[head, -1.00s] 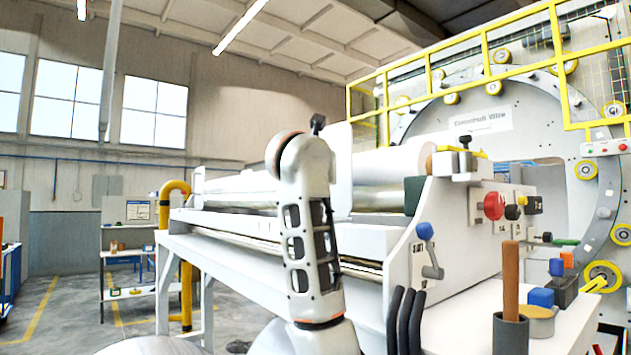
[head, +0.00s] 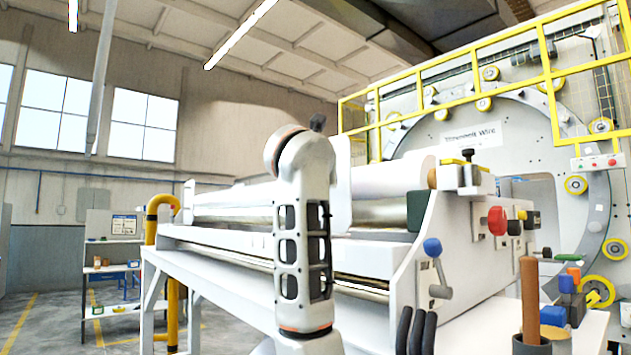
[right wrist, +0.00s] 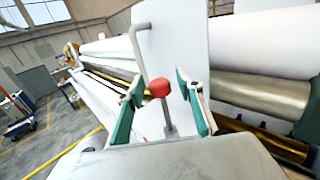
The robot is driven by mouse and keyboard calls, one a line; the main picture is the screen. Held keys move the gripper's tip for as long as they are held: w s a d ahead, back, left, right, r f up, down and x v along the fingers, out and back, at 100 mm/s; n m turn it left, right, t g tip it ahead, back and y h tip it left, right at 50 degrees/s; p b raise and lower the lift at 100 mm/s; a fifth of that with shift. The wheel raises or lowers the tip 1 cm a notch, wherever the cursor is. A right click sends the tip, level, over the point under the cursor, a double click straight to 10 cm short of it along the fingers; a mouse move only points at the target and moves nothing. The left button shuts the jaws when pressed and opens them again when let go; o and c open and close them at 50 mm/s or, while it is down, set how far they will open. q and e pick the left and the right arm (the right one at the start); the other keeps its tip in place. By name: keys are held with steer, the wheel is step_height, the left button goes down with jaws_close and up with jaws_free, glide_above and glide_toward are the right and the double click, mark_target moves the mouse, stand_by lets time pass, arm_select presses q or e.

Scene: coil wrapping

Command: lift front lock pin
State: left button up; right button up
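A pin with a red knob (right wrist: 159,87) on a thin grey stem shows in the right wrist view; I take it for the front lock pin, though no label shows. My right gripper (right wrist: 160,80) is open, with one green-padded finger on each side of the knob. The knob appears between the fingers, with gaps on both sides. I cannot tell how far along the fingers it stands. In the head view an arm link of mine stands upright in the middle, and no gripper shows there. My left gripper is not in view.
A bent grey rod (right wrist: 139,50) rises beside the left finger, in front of a white plate (right wrist: 172,40). Rollers (right wrist: 262,92) lie to the right. In the head view, a blue-knobbed lever (head: 432,247), a red knob (head: 496,220) and a wooden handle (head: 530,298) stand right of my arm.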

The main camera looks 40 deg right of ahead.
steer(key=v, duration=1.2)
